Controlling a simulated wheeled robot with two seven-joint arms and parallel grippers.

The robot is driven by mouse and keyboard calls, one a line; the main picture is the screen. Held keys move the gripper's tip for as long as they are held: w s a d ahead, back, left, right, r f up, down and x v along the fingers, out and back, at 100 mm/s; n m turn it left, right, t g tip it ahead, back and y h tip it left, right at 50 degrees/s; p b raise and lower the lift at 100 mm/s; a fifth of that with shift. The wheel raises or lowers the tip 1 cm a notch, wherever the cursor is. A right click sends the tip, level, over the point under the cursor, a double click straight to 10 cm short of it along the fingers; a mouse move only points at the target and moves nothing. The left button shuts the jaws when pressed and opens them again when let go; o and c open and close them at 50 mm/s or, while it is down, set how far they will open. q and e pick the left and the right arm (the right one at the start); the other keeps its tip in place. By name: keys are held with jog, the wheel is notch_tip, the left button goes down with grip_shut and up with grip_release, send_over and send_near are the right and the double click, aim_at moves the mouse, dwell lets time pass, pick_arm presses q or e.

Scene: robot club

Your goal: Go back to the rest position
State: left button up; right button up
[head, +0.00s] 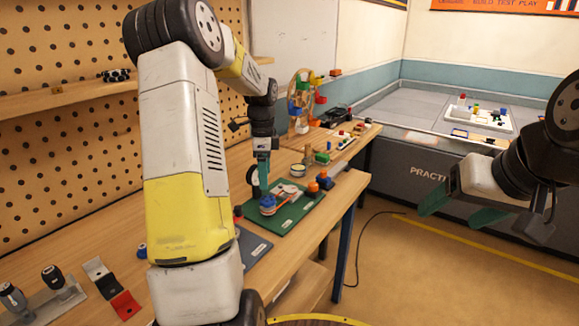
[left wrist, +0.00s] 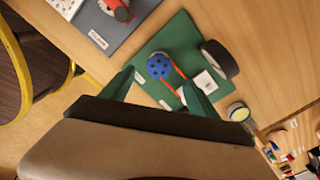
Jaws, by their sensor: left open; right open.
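My left gripper (head: 263,185) points down over a green mat (head: 296,218) on the workbench. In the left wrist view its two green fingers (left wrist: 158,80) are apart, with nothing held between them. A blue round part (left wrist: 159,65) with an orange strip lies on the mat beyond the fingertips; it also shows in the head view (head: 267,205). A black-tyred wheel (left wrist: 221,59) stands beside it. My right gripper (head: 461,209) is at the right of the head view, over open floor. Its green fingers are apart and empty.
The workbench (head: 325,222) runs along a pegboard wall. Screwdrivers (head: 54,277), a red block (head: 125,305) and a grey mat (head: 248,246) lie nearer. A grey practice table (head: 412,180) stands behind my right gripper.

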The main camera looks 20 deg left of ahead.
pick_arm(q)
jog(key=s+d+r+n+t, duration=0.3)
jog(key=s+d+r+n, duration=0.4)
jog(key=s+r, duration=0.45)
jog(key=s+d+r+n+t+h, duration=0.1)
jog(key=s+d+n, duration=0.2)
jog(key=s, duration=0.4)
jog(key=s+d+r+n+t+h, duration=0.1)
jog(key=s+d+n+t, duration=0.1)
jog(key=s+d+n, duration=0.2)
jog(key=shift+s+d+r, duration=0.2)
jog(key=shift+s+r, duration=0.1)
jog(key=shift+s, duration=1.6)
